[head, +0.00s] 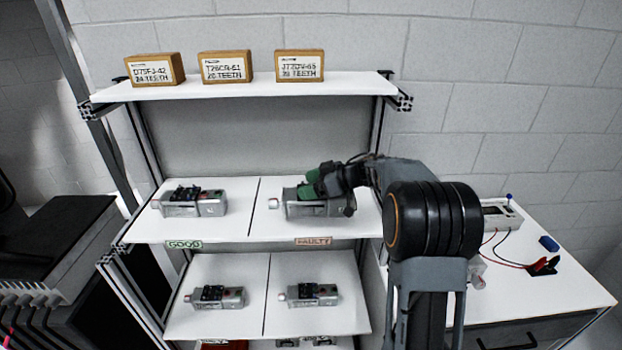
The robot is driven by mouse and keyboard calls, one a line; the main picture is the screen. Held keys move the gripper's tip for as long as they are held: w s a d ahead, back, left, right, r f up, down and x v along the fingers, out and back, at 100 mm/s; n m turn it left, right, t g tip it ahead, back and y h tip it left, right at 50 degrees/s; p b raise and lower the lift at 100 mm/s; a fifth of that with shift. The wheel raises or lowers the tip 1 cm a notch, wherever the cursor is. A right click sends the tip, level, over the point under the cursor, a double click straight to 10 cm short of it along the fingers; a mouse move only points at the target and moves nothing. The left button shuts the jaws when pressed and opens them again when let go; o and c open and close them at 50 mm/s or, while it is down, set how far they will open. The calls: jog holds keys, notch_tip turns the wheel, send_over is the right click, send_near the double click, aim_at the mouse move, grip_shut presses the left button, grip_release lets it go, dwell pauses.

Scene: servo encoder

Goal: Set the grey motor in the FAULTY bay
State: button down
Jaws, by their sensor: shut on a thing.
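A grey motor (298,209) is at the right half of the upper white shelf, the bay with the FAULTY label (314,241) on its front edge. Its shaft end points left. My gripper (316,187), with green finger pads, is shut on this motor from above and the right, covering part of its top. The motor looks level and at the shelf surface, but I cannot tell whether its underside touches. Another grey motor (208,207) sits in the left bay, above the GOOD label (184,244).
Two motors stand on the lower shelf, one left (232,298) and one right (326,296). Tooth-count boxes (226,66) line the top shelf. The right bench (570,285) holds a meter (500,214), leads and a blue block (549,243). A thin line divides the bays.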

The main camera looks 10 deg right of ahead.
jog(key=shift+w+d+f+p, duration=0.2)
jog(key=shift+w+f+p, duration=0.15)
jog(key=shift+w+f, duration=0.85)
jog(key=shift+s+f+p, duration=0.1)
jog(key=shift+f+p, duration=0.35)
jog(key=shift+f, duration=1.1)
grip_release()
jog(key=shift+f, duration=0.15)
jog(key=shift+d, duration=0.15)
